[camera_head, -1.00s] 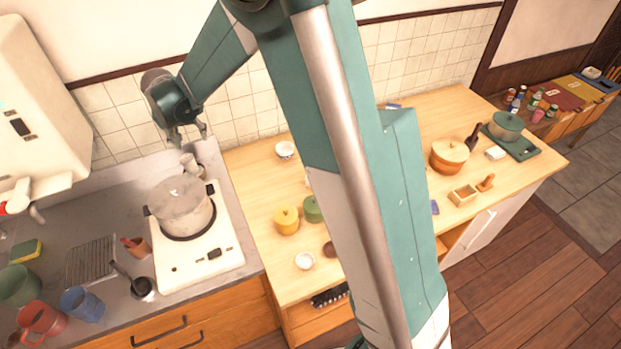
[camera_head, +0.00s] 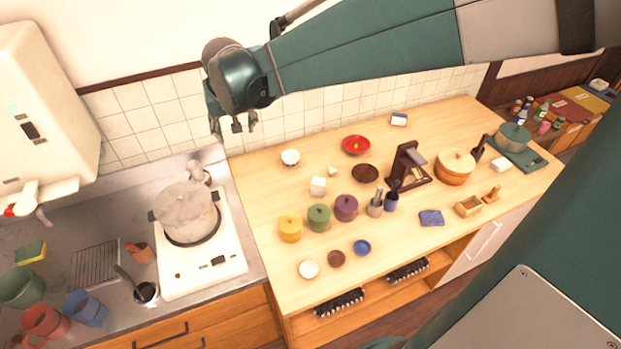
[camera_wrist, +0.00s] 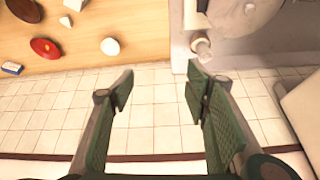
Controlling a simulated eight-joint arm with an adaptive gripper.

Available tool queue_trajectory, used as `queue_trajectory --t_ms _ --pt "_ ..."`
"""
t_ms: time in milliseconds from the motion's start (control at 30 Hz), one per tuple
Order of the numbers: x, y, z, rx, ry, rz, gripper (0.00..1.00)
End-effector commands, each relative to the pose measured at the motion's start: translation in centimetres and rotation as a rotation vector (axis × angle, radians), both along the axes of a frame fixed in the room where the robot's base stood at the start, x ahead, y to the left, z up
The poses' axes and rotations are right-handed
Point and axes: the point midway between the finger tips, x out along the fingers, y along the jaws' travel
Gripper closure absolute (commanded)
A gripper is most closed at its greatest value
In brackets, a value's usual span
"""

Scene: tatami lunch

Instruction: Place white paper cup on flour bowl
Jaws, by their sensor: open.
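A small white cup-like object (camera_head: 318,186) stands on the wooden counter behind the green pot; I cannot tell whether it is the paper cup. Another pale, cup-like object (camera_head: 199,172) is behind the stove pot, also in the wrist view (camera_wrist: 201,46). A small white bowl (camera_head: 290,158) sits at the counter's back left, also in the wrist view (camera_wrist: 110,46). A second pale round dish (camera_head: 309,269) is at the front edge; which one is the flour bowl is unclear. My gripper (camera_head: 232,126) is open and empty, high near the tiled wall, pointing down.
A large pot (camera_head: 185,210) stands on the white stove (camera_head: 205,262) at left. Yellow (camera_head: 290,228), green (camera_head: 319,217) and purple (camera_head: 346,207) lidded pots line the counter. A red plate (camera_head: 356,145) and a dark wooden stand (camera_head: 408,165) are farther right. The counter's back left has free room.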

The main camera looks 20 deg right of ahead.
Motion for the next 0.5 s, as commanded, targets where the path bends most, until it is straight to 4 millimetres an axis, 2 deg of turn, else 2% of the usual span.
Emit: queue_trajectory --t_ms 33,500 --pt "-1.1 -0.7 0.4 0.000 -0.003 0.002 0.53" --pt "-9.7 -5.1 3.0 -0.004 -0.037 0.036 0.53"
